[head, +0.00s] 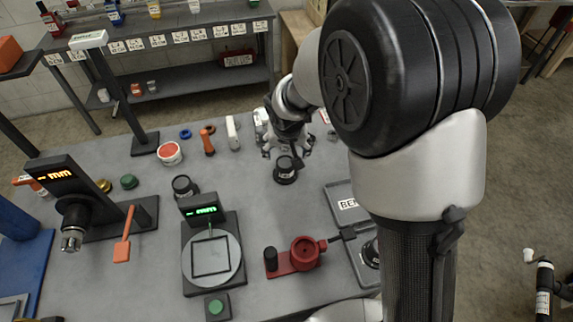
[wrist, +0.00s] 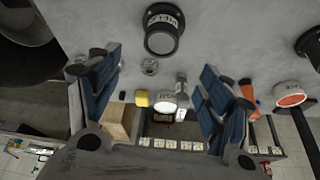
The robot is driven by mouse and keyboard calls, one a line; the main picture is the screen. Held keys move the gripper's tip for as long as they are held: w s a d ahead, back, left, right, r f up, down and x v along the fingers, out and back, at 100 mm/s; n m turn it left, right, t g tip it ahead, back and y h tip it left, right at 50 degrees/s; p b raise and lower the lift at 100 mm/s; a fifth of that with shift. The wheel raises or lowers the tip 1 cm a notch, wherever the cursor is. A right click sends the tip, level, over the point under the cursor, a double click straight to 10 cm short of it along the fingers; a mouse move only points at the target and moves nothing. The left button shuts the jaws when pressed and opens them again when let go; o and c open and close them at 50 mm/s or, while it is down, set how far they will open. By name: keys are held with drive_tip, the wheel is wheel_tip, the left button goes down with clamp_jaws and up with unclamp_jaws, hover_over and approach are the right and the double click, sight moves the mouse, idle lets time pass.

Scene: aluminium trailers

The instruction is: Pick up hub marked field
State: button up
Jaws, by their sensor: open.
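A black hub (head: 286,170) with a flanged base stands upright on the grey table, just below and in front of my gripper (head: 287,151). It also shows in the wrist view (wrist: 161,38), beyond the fingertips, with a pale label whose lettering is too small to read surely. My gripper is open and empty, its blue-padded fingers spread wide in the wrist view (wrist: 162,75). A second black hub (head: 184,188) stands to the left behind the scale. Another dark round part (head: 371,253) sits in the tray at right, partly hidden by my arm.
A scale (head: 212,258) with a green display and a red clamp-like fixture (head: 304,252) stand at the front. A labelled tray (head: 347,203) lies to the right. A gauge stand (head: 72,207), a red-topped round container (head: 170,153) and an orange-handled tool (head: 208,141) stand left of my gripper.

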sight(285, 162)
drive_tip(key=b+x, duration=0.1)
drive_tip(key=x, duration=0.6)
drive_tip(key=shift+w+f+b, duration=0.1)
drive_tip(key=shift+f+b, duration=0.15)
drive_tip(key=shift+b, duration=0.1)
drive_tip(key=b+x, duration=0.2)
drive_tip(key=x, duration=0.3)
drive_tip(key=shift+f, duration=0.15)
drive_tip(key=shift+s, duration=0.25)
clamp_jaws()
drive_tip(key=shift+a, duration=0.1)
